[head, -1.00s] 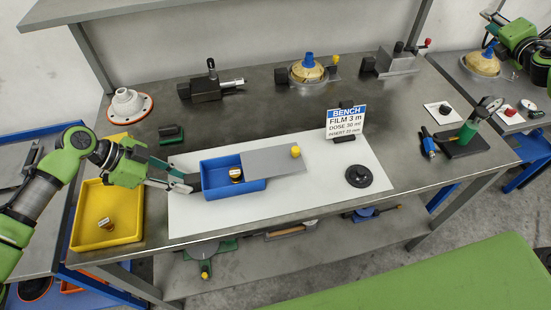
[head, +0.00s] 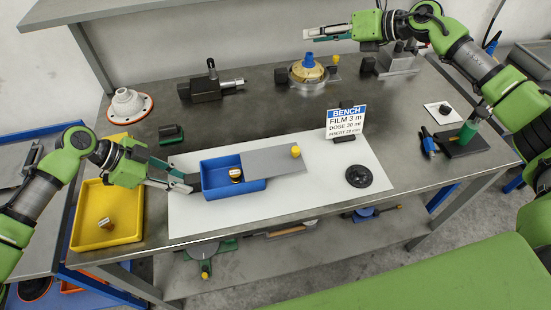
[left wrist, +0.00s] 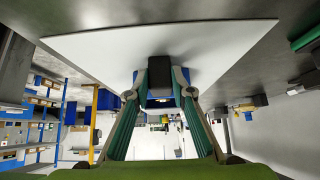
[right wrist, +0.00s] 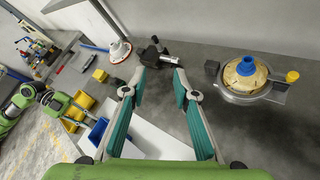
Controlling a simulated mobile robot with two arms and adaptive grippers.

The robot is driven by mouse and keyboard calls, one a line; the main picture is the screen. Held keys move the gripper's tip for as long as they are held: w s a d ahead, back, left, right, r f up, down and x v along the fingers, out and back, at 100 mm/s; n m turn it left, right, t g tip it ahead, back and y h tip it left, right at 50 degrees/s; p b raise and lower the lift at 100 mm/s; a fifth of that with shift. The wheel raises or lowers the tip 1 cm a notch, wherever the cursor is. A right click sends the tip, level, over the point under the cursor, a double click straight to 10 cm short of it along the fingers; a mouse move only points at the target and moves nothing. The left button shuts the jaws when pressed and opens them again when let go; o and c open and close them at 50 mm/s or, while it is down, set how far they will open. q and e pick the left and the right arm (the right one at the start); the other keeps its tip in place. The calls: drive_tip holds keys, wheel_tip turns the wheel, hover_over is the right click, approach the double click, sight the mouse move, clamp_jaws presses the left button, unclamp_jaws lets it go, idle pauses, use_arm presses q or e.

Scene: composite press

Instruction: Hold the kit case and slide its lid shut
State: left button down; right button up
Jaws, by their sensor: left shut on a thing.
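The blue kit case (head: 220,191) sits on the white mat with its left part open; a small gold and black piece (head: 236,175) is inside. Its flat grey lid (head: 275,163) is slid out to the right and has a yellow knob (head: 295,151) near its right end. My left gripper (head: 184,185) is shut on the dark grip block (left wrist: 160,72) at the case's left end. My right gripper (head: 312,34) is raised over the back of the bench, far from the lid. In the right wrist view its fingers (right wrist: 161,74) are apart and empty.
A BENCH sign (head: 346,122) stands behind the lid. A black disc (head: 359,176) lies on the white mat (head: 310,195) to the right. A fixture with a blue-topped dome (head: 308,70) stands below my right gripper. A yellow tray (head: 88,239) is at left.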

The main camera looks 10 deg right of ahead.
drive_tip(key=s+a+f+n+g, duration=0.3)
drive_tip(key=s+a+n, duration=0.1)
drive_tip(key=a, duration=0.4)
drive_tip(key=n+g+h, duration=0.6)
drive_tip(key=n+h, duration=0.3)
drive_tip(key=n, duration=0.2)
hover_over(295, 149)
wheel_tip(295, 149, down, 9)
drive_tip(key=shift+w+a+f, duration=0.1)
drive_tip(key=shift+w+a, duration=0.05)
drive_tip(key=shift+d+f, duration=0.1)
drive_tip(key=shift+d, duration=0.1)
drive_tip(key=shift+f, duration=3.45)
clamp_jaws()
